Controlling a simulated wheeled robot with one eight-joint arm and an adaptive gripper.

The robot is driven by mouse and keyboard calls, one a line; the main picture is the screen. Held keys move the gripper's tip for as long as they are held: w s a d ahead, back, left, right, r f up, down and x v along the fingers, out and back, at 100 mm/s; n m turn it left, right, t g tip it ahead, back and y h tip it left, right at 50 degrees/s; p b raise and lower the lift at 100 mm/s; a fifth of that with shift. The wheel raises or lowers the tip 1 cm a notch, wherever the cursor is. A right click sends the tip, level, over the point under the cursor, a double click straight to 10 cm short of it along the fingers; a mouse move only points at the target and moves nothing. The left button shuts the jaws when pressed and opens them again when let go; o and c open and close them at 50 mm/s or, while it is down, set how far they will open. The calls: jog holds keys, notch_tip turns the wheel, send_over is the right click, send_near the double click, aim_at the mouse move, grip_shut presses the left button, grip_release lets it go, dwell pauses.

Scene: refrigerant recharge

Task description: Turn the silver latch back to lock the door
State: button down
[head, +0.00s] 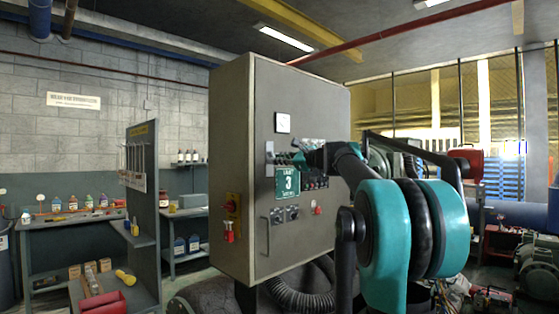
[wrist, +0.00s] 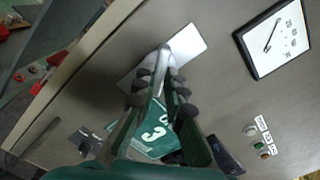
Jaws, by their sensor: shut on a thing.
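The silver latch sits on the front of the grey cabinet door (head: 262,110). Its pale plate (head: 270,152) shows just left of my gripper (head: 292,160) in the head view. In the wrist view the latch handle (wrist: 161,62) runs up between the dark finger pads of my gripper (wrist: 163,90), with its plate (wrist: 187,44) behind. My gripper is shut on the handle. The door lies flush with the cabinet as far as I see. Part of the handle is hidden by the fingers.
A green sign with a 3 (head: 288,183) is just below the gripper. A gauge (head: 283,123) is above. A tool rack (head: 143,200) stands left.

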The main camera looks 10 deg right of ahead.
jog(key=m, duration=0.3)
jog(key=shift+m, duration=0.3)
jog(key=m, duration=0.3)
jog(key=c, duration=1.7)
grip_release()
jog(key=v, duration=0.9)
